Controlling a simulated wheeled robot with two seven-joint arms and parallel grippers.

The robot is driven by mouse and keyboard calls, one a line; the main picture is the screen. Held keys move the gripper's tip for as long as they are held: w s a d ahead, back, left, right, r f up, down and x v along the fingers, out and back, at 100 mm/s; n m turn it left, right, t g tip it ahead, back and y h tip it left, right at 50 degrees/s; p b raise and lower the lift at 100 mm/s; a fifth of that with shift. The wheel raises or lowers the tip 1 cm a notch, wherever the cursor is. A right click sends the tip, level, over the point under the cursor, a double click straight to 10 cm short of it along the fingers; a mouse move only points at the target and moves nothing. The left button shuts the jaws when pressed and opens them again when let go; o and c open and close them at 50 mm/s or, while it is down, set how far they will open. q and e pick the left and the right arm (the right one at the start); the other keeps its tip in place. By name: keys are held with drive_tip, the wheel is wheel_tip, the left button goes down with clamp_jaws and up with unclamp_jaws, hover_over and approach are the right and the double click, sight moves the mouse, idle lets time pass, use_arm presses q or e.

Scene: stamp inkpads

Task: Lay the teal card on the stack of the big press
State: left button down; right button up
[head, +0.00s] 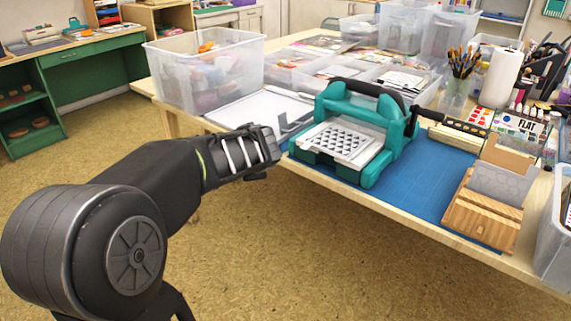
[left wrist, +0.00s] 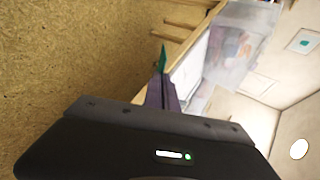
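The big press (head: 385,125) is teal with a black handle and stands on the blue mat. Its stack (head: 340,142) carries a white plate with dark triangles on top. My left gripper (head: 272,150) is at the table's front edge, left of the press and apart from it. In the left wrist view its fingers (left wrist: 162,92) look closed together. A thin teal piece, seemingly the teal card (left wrist: 163,58) seen nearly edge-on, sticks out at their tips. The card is hidden in the head view. My right gripper is not in view.
A clear bin (head: 205,75) and a white tray (head: 262,108) are on the table behind my left gripper. A wooden holder (head: 480,212) with cards stands at the right. A black-handled tool (head: 450,122) lies behind the mat (head: 425,185). The mat's front middle is bare.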

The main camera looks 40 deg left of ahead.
use_arm(q)
drive_tip(key=d+r+m+t+h+b, duration=0.2)
drive_tip(key=d+r+m+t+h, duration=0.4)
drive_tip(key=d+m+t+h, duration=0.2)
drive_tip(key=d+m+t, duration=0.2)
drive_tip(key=d+t, duration=0.1)
drive_tip(key=shift+w+d+m+t, duration=0.25)
drive_tip(key=shift+w+m+t, duration=0.05)
drive_tip(key=shift+w+t, duration=0.1)
drive_tip(key=shift+r, duration=0.1)
drive_tip(key=shift+b, duration=0.35)
drive_tip(key=w+f+b, duration=0.2)
drive_tip(key=w+b, duration=0.4)
drive_tip(key=w, duration=0.4)
drive_tip(key=shift+a, duration=0.15)
idle(0.3)
